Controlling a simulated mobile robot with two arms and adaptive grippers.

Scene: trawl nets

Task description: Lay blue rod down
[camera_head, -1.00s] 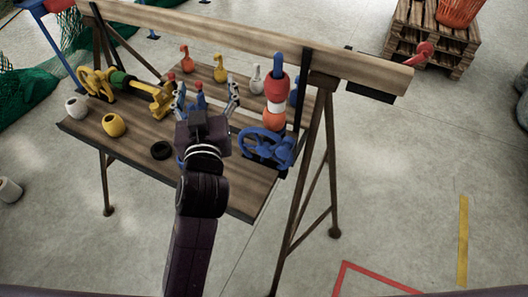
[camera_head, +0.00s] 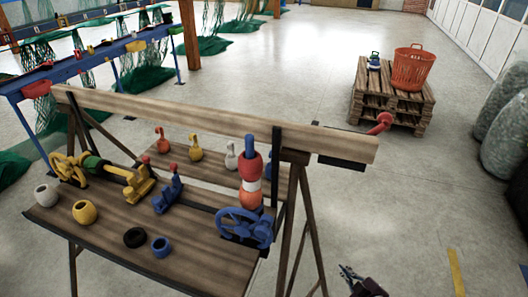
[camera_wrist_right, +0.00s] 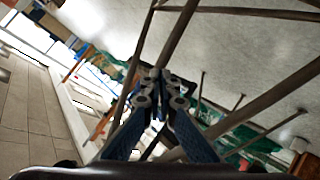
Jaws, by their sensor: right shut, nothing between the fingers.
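Several blue parts are on the wooden workbench (camera_head: 90,228). A blue rod end (camera_head: 249,145) stands upright above stacked red, white and orange floats beside a blue handwheel (camera_head: 243,228). A smaller blue piece (camera_head: 168,195) with a red tip stands tilted near the bench middle. I cannot tell which of these is the task's rod. My right gripper (camera_head: 347,272) is shut and empty, low at the right of the bench and apart from it. Its closed fingers also show in the wrist view (camera_wrist_right: 158,85). My left gripper is out of view.
The bench also holds a yellow valve assembly (camera_head: 130,181), a white pot (camera_head: 46,195), a yellow pot (camera_head: 84,212), a black ring (camera_head: 135,237) and a blue ring (camera_head: 161,247). A pallet stack (camera_head: 383,108) carries an orange basket (camera_head: 413,70).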

